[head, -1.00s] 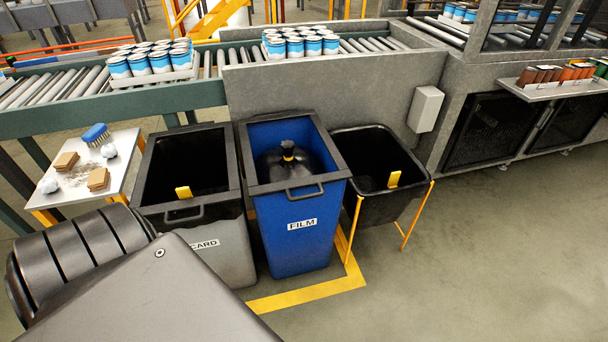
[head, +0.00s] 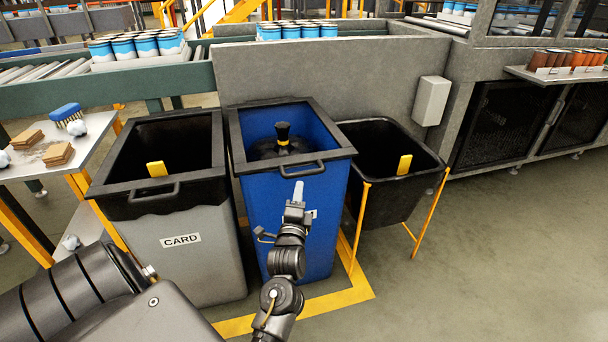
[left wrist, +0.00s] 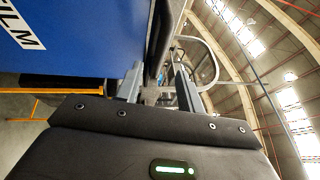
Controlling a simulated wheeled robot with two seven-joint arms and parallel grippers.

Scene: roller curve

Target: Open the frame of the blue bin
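The blue bin (head: 270,225) stands in the middle of three bins, with its dark frame (head: 240,160) lying flat on its rim. A dark handle (head: 302,169) sticks out from the frame's front edge. A tied black bag (head: 278,146) lies inside. My left gripper (head: 298,190) is in front of the bin, just below the handle, and hides most of its label. In the left wrist view, the left gripper (left wrist: 158,88) has its two fingers apart, with the frame's dark edge (left wrist: 161,40) beyond them. Nothing is clearly between them. My right gripper is not in view.
The grey CARD bin (head: 190,255) stands close on the left and a black bin (head: 385,180) on yellow legs on the right. A roller conveyor (head: 190,80) and a grey wall (head: 330,72) are behind. A small table (head: 90,140) is at left. The floor at front right is clear.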

